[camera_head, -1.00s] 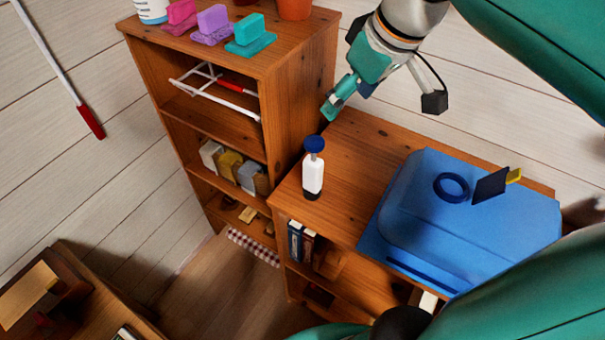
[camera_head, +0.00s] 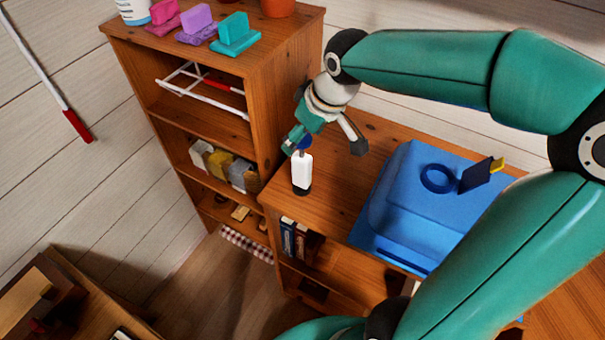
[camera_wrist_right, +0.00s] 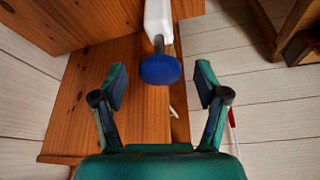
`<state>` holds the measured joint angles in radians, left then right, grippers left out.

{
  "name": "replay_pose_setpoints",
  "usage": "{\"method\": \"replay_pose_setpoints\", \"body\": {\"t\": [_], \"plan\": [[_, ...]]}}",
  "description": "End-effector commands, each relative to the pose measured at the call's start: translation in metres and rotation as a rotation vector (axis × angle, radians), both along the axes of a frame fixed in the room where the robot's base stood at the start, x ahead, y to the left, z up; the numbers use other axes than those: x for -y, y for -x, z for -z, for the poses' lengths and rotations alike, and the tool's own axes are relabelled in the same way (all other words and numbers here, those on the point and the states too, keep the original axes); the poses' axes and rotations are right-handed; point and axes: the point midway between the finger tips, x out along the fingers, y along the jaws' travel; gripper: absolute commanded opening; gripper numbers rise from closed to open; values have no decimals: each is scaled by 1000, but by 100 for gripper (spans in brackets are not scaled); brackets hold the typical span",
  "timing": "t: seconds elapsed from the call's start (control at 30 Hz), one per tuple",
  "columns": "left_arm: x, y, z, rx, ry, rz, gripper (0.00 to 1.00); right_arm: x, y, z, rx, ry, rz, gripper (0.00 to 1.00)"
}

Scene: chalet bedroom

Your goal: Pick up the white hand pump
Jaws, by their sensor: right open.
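The white hand pump (camera_head: 301,172) stands upright on the lower wooden cabinet, near its left front corner. It has a white body, a dark base and a blue knob on a thin rod. My right gripper (camera_head: 322,142) is above and behind the pump in the head view, partly covering the knob. In the right wrist view the open fingers of my right gripper (camera_wrist_right: 161,88) are on either side of the pump's blue knob (camera_wrist_right: 160,70), with a gap on both sides. Whether the knob lies between the fingertips in depth is hard to tell. My left gripper is not in view.
A blue case (camera_head: 400,205) with a blue ring (camera_head: 438,179) and a dark block on it covers the cabinet's right part. A taller shelf (camera_head: 262,68) with coloured brushes on top stands just left of the pump. Wood around the pump is clear.

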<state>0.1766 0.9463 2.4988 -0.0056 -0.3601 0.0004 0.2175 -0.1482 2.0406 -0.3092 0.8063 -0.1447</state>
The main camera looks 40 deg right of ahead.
Motion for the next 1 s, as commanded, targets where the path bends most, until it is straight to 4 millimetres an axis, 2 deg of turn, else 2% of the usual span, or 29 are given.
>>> {"method": "replay_pose_setpoints", "body": {"t": [0.13, 0.37, 0.8, 1.0], "plan": [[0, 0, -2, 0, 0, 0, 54, 0, -5, 13, -2, 0, 0, 73], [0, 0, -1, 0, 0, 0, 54, 0, -6, 14, 2, 0, 0, 73], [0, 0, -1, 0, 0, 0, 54, 0, -6, 13, 1, 0, 1, 2], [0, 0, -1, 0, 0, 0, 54, 0, -6, 13, 3, 0, 1, 0]]}}
